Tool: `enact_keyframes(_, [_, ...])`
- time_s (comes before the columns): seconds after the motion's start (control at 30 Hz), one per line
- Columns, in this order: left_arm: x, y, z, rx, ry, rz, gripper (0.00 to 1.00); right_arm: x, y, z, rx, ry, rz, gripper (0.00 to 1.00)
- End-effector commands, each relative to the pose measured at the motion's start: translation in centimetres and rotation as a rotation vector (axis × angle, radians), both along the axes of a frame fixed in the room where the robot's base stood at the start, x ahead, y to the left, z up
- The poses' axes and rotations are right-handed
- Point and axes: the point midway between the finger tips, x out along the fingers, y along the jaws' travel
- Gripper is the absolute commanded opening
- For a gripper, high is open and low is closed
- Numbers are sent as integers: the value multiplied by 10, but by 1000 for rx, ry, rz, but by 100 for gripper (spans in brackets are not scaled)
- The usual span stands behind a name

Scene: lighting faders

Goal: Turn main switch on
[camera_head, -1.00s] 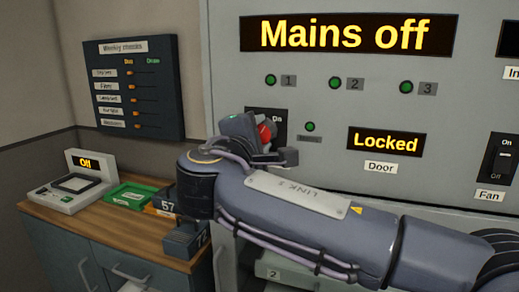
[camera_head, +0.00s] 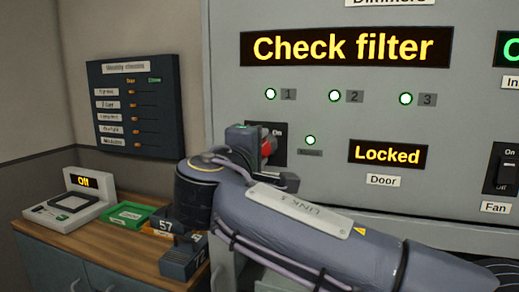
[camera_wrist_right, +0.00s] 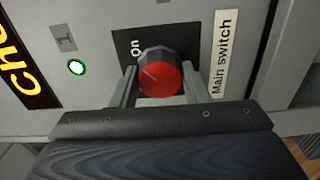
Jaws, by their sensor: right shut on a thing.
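The main switch is a red round knob on a black plate, and it shows clearly in the right wrist view (camera_wrist_right: 161,75) with a "Main switch" label (camera_wrist_right: 224,52) beside it. The white line on the knob points toward the "On" mark. My right gripper (camera_wrist_right: 155,85) has one finger on each side of the knob and is shut on it. In the head view the knob (camera_head: 268,141) is partly hidden by my right gripper (camera_head: 262,150). The display (camera_head: 347,47) reads "Check filter". My left gripper is not in view.
Green lamps 1, 2 and 3 (camera_head: 335,96) are lit. The door display (camera_head: 387,154) reads "Locked". A fan switch (camera_head: 503,168) is at the right. A wooden-topped cabinet (camera_head: 75,240) at the left holds a device reading "Off" (camera_head: 84,181) and a green tray (camera_head: 128,214).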

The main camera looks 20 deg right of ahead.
Motion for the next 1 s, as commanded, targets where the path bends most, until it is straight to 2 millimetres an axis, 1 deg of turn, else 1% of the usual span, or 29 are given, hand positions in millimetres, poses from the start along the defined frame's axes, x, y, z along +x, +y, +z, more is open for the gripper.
enact_keyframes(0.03, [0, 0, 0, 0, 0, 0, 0, 0, 0, -1, 3, 2, 0, 19])
enact_keyframes(0.07, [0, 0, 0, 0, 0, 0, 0, 0, 0, -1, 3, 2, 0, 44])
enact_keyframes(0.2, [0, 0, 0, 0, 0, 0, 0, 0, 0, -1, 1, 2, 0, 62])
enact_keyframes(0.47, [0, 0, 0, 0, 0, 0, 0, 0, 0, 0, 1, 1, 0, 63])
enact_keyframes(0.57, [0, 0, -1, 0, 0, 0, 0, -4, 3, 0, 0, 0, 2, 63])
enact_keyframes(0.67, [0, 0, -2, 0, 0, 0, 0, -15, 12, -1, 0, 0, 5, 63])
enact_keyframes(0.9, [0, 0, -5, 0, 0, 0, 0, -49, 34, -1, 0, 0, 4, 63])
enact_keyframes(1.0, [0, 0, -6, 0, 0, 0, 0, -59, 40, -1, 1, 1, 2, 63])
